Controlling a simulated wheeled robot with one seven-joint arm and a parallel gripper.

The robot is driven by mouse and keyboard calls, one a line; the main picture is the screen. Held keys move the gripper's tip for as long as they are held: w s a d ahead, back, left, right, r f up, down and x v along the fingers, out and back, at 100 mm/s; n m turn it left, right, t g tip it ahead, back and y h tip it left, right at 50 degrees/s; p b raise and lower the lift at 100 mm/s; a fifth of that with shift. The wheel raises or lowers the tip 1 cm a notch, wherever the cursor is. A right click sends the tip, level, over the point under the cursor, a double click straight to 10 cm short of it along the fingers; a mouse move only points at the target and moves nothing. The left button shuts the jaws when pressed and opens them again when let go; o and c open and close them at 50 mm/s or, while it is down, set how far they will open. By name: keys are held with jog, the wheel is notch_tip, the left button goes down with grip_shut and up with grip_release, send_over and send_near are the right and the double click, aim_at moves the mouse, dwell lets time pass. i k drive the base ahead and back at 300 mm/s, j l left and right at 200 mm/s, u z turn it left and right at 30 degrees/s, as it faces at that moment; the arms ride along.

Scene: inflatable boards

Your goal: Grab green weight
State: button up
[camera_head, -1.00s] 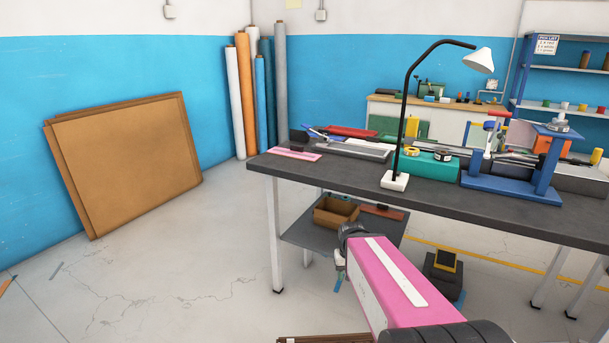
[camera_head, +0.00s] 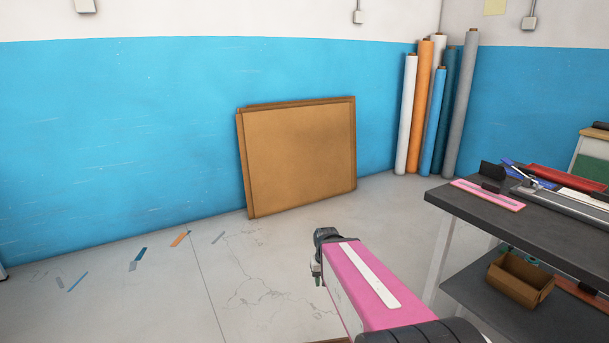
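No green weight can be made out in the current head view. My pink arm reaches up from the bottom of the picture, and its dark end with my gripper (camera_head: 318,262) points away to the left of the workbench. The fingers are small and mostly hidden behind the arm, so their opening does not show. Nothing is seen held in it. The dark workbench (camera_head: 467,208) stands at the right, with only its left end in view.
A pink strip (camera_head: 487,195), tools and a red item lie on the bench. A cardboard box (camera_head: 520,280) sits on its lower shelf. Brown boards (camera_head: 300,157) lean on the blue wall, near upright rolls (camera_head: 461,105). The floor at the left is open, with small scraps.

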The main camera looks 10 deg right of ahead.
aim_at(510, 249)
jog(key=i+j+u, duration=0.25)
jog(key=i, duration=0.35)
jog(key=i+j+u, duration=0.1)
jog(key=i+u, duration=0.2)
jog(key=i, duration=0.25)
jog(key=i+l+z, duration=0.1)
jog(key=i+z, duration=0.25)
jog(key=z, duration=0.15)
jog(key=i+z, duration=0.45)
jog(key=i+j+z, duration=0.15)
jog(key=z, duration=0.35)
jog(key=i+l+z, duration=0.1)
jog(key=i+z, duration=0.85)
jog(key=z, duration=0.2)
